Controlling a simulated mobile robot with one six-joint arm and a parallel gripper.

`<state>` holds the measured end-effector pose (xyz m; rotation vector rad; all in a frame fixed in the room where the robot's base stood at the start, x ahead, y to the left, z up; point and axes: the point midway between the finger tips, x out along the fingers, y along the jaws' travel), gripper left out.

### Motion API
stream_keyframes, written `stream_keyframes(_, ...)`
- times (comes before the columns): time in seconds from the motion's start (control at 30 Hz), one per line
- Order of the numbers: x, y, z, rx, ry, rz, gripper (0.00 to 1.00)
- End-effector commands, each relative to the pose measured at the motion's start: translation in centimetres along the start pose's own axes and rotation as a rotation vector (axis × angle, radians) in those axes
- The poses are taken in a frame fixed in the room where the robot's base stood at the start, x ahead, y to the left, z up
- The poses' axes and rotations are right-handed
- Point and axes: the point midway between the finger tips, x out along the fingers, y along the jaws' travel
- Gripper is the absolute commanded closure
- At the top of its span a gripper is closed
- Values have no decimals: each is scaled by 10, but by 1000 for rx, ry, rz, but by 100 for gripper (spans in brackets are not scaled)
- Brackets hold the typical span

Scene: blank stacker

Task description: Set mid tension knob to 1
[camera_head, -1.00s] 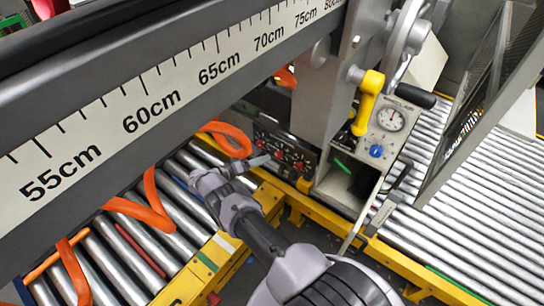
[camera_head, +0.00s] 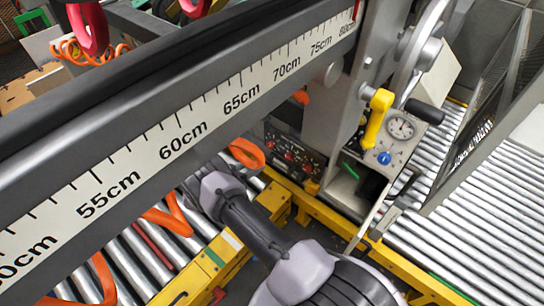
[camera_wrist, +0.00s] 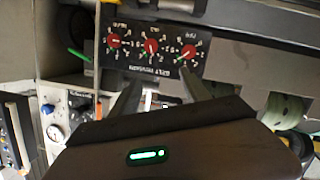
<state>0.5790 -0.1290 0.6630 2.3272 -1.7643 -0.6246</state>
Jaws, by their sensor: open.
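The black belt tension panel (camera_wrist: 136,66) appears upside down in the wrist view, with three red knobs in a row. The middle knob (camera_wrist: 152,46) sits between the left knob (camera_wrist: 114,41) and the right knob (camera_wrist: 187,52). Its dial numbers are too small to read surely. My gripper (camera_wrist: 161,79) is open and empty, its two dark fingers pointing toward the panel's lower edge, apart from the knobs. In the head view the panel (camera_head: 284,146) is at the centre; my fingers are not clearly visible there.
A long ruler beam (camera_head: 150,150) crosses in front of the rollers, close to my arm. Right of the panel is a control box with a gauge (camera_head: 400,127), a blue knob (camera_head: 384,158) and a yellow handle (camera_head: 376,118). Yellow rails (camera_head: 330,212) run below.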

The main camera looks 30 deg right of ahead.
Motion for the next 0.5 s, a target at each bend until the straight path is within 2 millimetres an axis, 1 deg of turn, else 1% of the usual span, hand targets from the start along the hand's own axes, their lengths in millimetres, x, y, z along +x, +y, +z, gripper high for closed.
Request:
stream_keyframes(0.03, -4, 15, -10, 99, -15, -46, 46)
stream_keyframes(0.1, -6, 31, -4, 250, -58, -105, 46)
stream_keyframes(0.2, -10, 47, 5, 378, -117, -146, 46)
stream_keyframes(0.27, -8, 50, 10, 414, -135, -154, 46)
stream_keyframes(0.37, 7, 47, 16, 427, -139, -154, 46)
stream_keyframes(0.47, 34, 41, 22, 426, -139, -153, 46)
stream_keyframes(0.5, 47, 39, 24, 425, -139, -152, 46)
